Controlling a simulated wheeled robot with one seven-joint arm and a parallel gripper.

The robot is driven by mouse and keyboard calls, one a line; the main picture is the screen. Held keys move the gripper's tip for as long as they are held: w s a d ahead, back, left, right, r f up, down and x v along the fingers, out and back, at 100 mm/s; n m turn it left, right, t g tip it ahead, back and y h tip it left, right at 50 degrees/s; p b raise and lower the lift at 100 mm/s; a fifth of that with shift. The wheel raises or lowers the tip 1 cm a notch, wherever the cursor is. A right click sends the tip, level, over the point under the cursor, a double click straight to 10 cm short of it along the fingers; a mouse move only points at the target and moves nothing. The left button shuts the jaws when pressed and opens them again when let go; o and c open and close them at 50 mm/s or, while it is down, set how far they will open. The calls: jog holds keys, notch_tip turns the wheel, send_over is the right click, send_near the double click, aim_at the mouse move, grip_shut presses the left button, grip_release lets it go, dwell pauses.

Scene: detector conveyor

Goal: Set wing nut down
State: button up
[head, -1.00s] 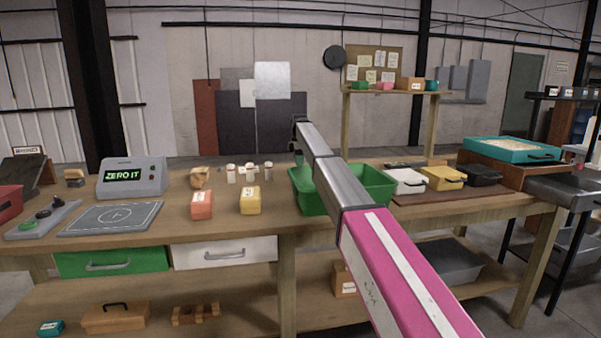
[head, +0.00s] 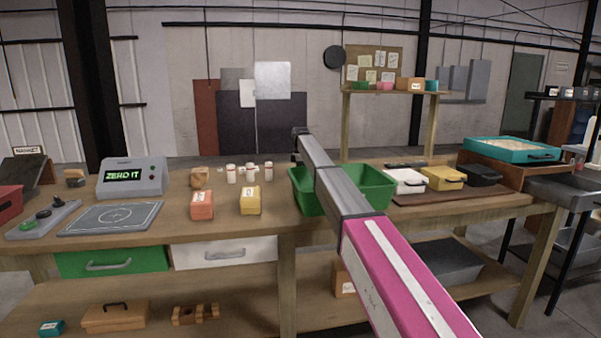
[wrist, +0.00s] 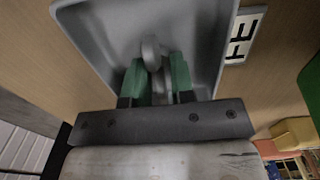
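In the wrist view my gripper (wrist: 158,75) has green fingertips on either side of a grey metal wing nut (wrist: 151,50), whose rounded wing sticks out past them. The fingers appear closed against it. The wing nut is over the inside of a grey tray (wrist: 75,20); I cannot tell whether it touches the tray floor. A white label (wrist: 244,35) with black letters is beside the tray's right edge. In the head view the gripper and wing nut are hidden behind my arm and the green bin.
The green bin (head: 372,187) stands on the wooden bench close to my arm. White, yellow and black boxes (head: 443,178) sit to its right. Orange and yellow boxes (head: 202,205) and several small white bottles (head: 231,174) are to its left.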

jog(key=o, duration=0.4)
notch_tip(320, 180, up, 12)
jog(key=shift+r, duration=0.15)
dwell(0.3)
